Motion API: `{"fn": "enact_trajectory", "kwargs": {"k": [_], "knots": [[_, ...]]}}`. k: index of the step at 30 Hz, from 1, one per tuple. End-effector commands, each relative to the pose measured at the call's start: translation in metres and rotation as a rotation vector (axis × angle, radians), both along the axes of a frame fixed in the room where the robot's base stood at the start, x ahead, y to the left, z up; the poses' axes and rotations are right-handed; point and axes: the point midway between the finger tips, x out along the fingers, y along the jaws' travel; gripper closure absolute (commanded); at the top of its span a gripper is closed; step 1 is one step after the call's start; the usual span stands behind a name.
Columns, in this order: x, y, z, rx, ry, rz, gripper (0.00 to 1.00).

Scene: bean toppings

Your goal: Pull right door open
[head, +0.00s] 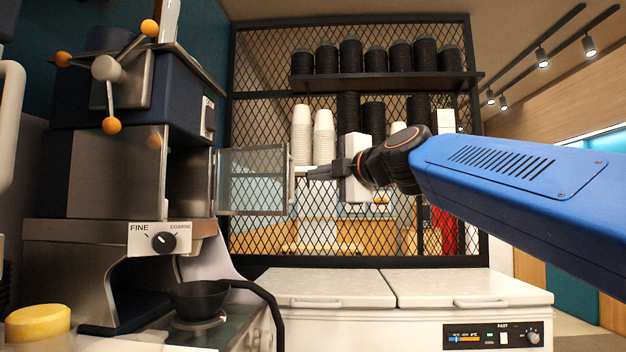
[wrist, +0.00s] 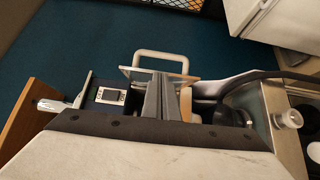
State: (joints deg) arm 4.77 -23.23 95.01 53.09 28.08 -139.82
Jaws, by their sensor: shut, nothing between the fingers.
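The right door (head: 252,182) is a pale, see-through framed panel on the right side of the dark blue and metal machine (head: 115,170). It stands swung out to the right, with a vertical bar handle (head: 291,182) at its free edge. My gripper (head: 310,173) is shut and empty, its tips close to the handle's right side; I cannot tell whether they touch. In the wrist view my gripper's fingers (wrist: 160,98) point away over a panel (wrist: 135,73), which seems to be the door. The fingers partly hide it.
A white chest with two lids (head: 330,285) stands below. A black mesh rack (head: 260,80) with stacked cups is behind. A black bowl (head: 198,298) and a yellow-topped item (head: 38,325) are at the lower left. Space right of the door holds my arm.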

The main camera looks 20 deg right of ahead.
Motion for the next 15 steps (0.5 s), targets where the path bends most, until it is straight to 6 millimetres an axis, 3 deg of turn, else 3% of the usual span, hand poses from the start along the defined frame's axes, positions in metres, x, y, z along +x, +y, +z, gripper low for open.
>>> {"fn": "enact_trajectory", "kwargs": {"k": [5, 15], "knots": [[0.01, 0.005, 0.0, -0.001, 0.001, 0.004, 1.0], [0.062, 0.021, 0.0, -0.001, 0.002, 0.004, 1.0]]}}
